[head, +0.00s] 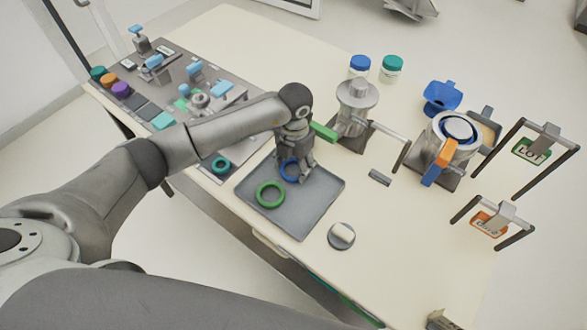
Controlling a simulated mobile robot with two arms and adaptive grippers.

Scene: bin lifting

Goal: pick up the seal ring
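Several rings are in view, and I cannot tell which is the seal ring. A blue ring (285,172) lies in the grey tray (308,221), its right side hidden by my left gripper. A green ring (270,206) lies flat in the tray, nearer the front. A smaller teal ring (221,171) is outside the tray to the left, at the edge of the dark board. My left gripper (302,176) points down over the tray with its fingers at the blue ring. Whether they touch or grip it is not clear. My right gripper does not show.
A dark board (150,108) with coloured parts fills the table's left. A canister with a green handle (357,95) stands behind the tray. A jug with an orange and blue handle (452,133) and two hanging-sign stands (490,222) are at right. A round disc (341,236) lies beside the tray.

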